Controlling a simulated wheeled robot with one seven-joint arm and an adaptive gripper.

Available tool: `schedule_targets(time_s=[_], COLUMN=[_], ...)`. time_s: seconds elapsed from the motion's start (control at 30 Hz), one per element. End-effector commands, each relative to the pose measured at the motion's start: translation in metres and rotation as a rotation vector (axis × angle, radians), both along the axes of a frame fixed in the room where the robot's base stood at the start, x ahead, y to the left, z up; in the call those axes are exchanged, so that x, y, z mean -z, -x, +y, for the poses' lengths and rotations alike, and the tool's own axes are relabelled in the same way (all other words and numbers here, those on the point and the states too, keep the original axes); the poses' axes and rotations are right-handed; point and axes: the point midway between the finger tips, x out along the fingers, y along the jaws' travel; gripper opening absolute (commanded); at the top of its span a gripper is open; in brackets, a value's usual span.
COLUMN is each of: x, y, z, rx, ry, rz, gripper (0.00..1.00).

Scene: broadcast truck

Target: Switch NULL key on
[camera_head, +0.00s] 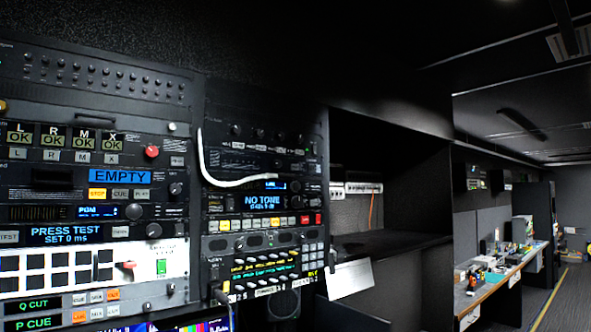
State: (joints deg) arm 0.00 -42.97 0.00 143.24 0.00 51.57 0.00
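No key with a readable NULL label shows. In the head view, a rack unit has a blue display (65,234) reading "PRESS TEST SET 0 ms". A TEST key (7,237) is at its left, a small pale key (121,232) with an unreadable label at its right, and a round knob (153,230) beyond. In the right rack, a display (262,201) reads "NO TONE", above a row of white, yellow and red keys (264,222). Their labels are too small to read. My gripper is not in view.
A white cable (205,165) hangs across the right rack's front. A pale sheet (350,280) juts out at the right rack's lower right. An empty dark shelf (385,243) lies beyond. Farther right, a cluttered bench (500,278) lines an aisle with clear floor (570,295).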

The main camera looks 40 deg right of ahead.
Motion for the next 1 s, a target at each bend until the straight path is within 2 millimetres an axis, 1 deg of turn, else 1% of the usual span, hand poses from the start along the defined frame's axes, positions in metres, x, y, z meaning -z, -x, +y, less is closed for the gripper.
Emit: schedule_targets(time_s=[0.07, 0.67, 1.0], x=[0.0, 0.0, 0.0], y=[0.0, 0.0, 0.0], z=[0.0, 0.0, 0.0], rx=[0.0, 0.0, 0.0], ry=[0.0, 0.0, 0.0], rz=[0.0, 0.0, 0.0], gripper=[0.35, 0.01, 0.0])
